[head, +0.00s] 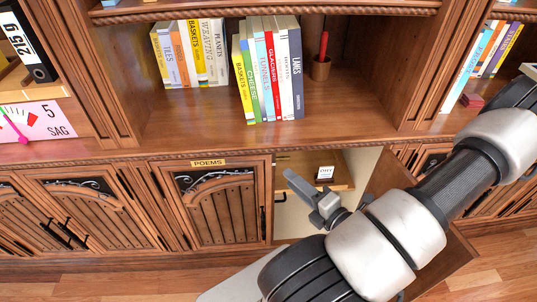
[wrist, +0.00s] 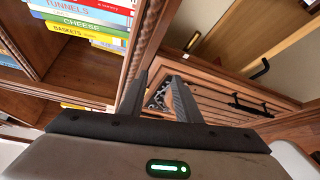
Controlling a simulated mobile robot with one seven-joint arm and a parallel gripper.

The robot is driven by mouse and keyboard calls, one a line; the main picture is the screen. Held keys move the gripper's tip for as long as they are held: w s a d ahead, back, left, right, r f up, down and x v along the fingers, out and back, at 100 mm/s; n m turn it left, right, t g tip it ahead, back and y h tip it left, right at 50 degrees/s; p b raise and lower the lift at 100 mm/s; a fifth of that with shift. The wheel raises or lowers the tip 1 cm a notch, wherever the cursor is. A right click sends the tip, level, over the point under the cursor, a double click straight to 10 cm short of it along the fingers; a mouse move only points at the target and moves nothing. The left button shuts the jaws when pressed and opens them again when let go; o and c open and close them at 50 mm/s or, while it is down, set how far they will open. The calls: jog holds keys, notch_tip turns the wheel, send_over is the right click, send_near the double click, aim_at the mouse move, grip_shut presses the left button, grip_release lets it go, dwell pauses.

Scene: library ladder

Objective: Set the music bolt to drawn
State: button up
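No part labelled music is readable in either view, so I cannot tell which piece is the music bolt. My gripper (head: 306,192) is in front of an open lower cupboard, between the POEMS door (head: 215,205) and a swung-out door (head: 447,262) partly hidden by my arm. In the wrist view my gripper (wrist: 157,76) has its two fingers apart with nothing seen between them. Beyond the fingertips is a slatted door with dark ironwork (wrist: 158,98). A black handle (wrist: 260,68) and a long dark bar (wrist: 248,106) also show there.
Above, a bookshelf (head: 270,140) holds upright books (head: 268,75) and a cup (head: 320,69) with a red stick. A pink dial (head: 38,121) is at left. Wooden floor (head: 120,275) shows in front.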

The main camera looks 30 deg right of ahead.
aim_at(284, 159)
jog(key=s+d+f+m+g+h, duration=0.1)
jog(key=s+d+f+m+h, duration=0.1)
jog(key=d+f+m+h, duration=0.25)
jog(key=shift+m, duration=0.85)
jog(key=b+x, duration=0.1)
jog(key=x, duration=0.4)
jog(key=b+x, duration=0.1)
jog(key=x, duration=0.5)
jog(key=a+b+x, duration=0.1)
jog(key=b+x, duration=0.1)
jog(key=x, duration=0.3)
jog(key=shift+w+r, duration=0.15)
jog(key=shift+w, duration=0.35)
grip_shut()
